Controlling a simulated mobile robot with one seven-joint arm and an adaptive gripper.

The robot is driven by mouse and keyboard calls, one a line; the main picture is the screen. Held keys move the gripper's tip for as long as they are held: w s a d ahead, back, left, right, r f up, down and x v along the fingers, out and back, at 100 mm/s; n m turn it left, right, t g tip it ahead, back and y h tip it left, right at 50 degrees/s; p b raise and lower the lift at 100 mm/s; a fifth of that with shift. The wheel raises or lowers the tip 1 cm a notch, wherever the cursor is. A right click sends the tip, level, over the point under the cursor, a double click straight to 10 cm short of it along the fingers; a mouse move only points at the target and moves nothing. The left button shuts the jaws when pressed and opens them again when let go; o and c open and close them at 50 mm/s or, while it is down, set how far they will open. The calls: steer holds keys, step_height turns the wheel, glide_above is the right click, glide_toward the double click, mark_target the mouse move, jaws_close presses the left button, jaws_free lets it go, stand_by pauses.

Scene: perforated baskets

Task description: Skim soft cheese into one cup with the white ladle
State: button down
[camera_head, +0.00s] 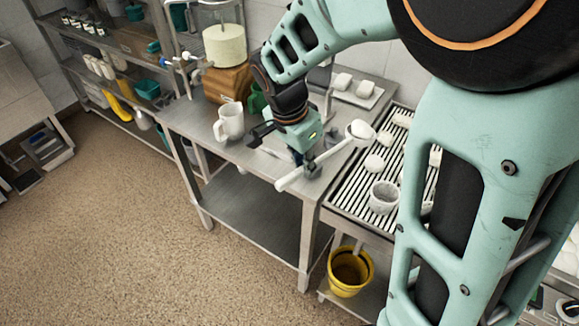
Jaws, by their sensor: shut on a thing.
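My gripper (310,168) is shut on the handle of the white ladle (326,155) above the steel table. The ladle slants up to the right, and its round bowl (360,130) is at the upper right end, near the slatted draining rack. I cannot tell what the bowl holds. A perforated cup (384,197) stands on the rack, to the right of and below the ladle in the picture. Several white pieces (375,163), which look like soft cheese, lie on the rack. My arm hides the rack's right side.
A white jug (229,122) stands on the steel table (262,165) left of my gripper. A tray with white blocks (357,92) lies at the back. A yellow bucket (350,271) is below the rack (349,190). The floor at left is clear.

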mark_target(297, 176)
steer(key=s+a+f+m+b, duration=0.1)
steer(key=m, duration=0.1)
steer(key=s+a+m+h+b, duration=0.1)
steer(key=m, duration=0.1)
steer(key=shift+a+f+g+b, duration=0.2)
steer(key=shift+f+g+b, duration=0.1)
steer(key=shift+f, duration=0.1)
steer(key=shift+s+a+m+b, duration=0.35)
steer(key=shift+s+m+b, duration=0.1)
steer(key=shift+m, duration=0.45)
steer(key=shift+s+r+m+g, duration=0.15)
steer(key=shift+m+g, duration=0.15)
steer(key=r+y+p, duration=0.1)
steer(key=d+r+p, duration=0.1)
steer(key=r+p, duration=0.1)
steer(key=shift+d+r+y, duration=0.15)
steer(key=shift+r+y, duration=0.15)
steer(key=shift+y, duration=0.1)
steer(key=w+d+r+g+y+p, duration=0.1)
steer(key=w+d+r+y+p, duration=0.1)
steer(key=d+r+y+p, duration=0.5)
steer(key=shift+d+r+g, duration=0.4)
steer(key=shift+d+r, duration=0.6)
steer(key=shift+r, duration=0.75)
steer(key=shift+w+f, duration=0.1)
